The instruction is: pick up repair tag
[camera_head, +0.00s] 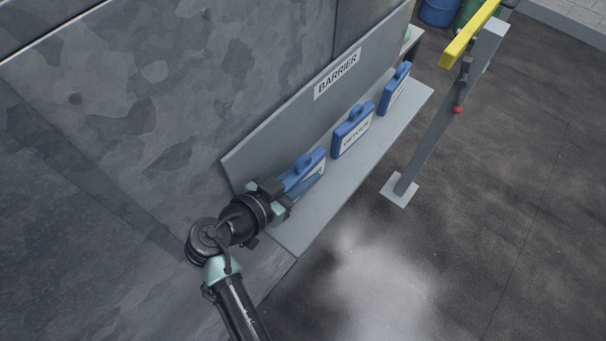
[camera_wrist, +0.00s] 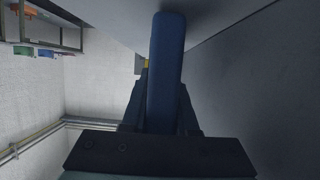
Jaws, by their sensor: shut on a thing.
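Three blue tags with white labels stand in a row along a grey shelf (camera_head: 352,165) in the head view. My gripper (camera_head: 287,193) is at the nearest blue tag (camera_head: 305,172), whose label is mostly hidden by the gripper. The middle tag (camera_head: 352,131) reads "DETOUR". The far tag (camera_head: 396,88) has a label too small to read. In the wrist view my gripper (camera_wrist: 160,112) is shut on the nearest tag, which shows edge-on as a blue slab (camera_wrist: 166,70) between the two fingers. I cannot read which tag is the repair tag.
A back panel with a "BARRIER" sign (camera_head: 337,75) rises behind the shelf. A grey post (camera_head: 440,120) with a yellow bar (camera_head: 470,33) stands to the right. Blue and green barrels are at the top. The floor in front is clear.

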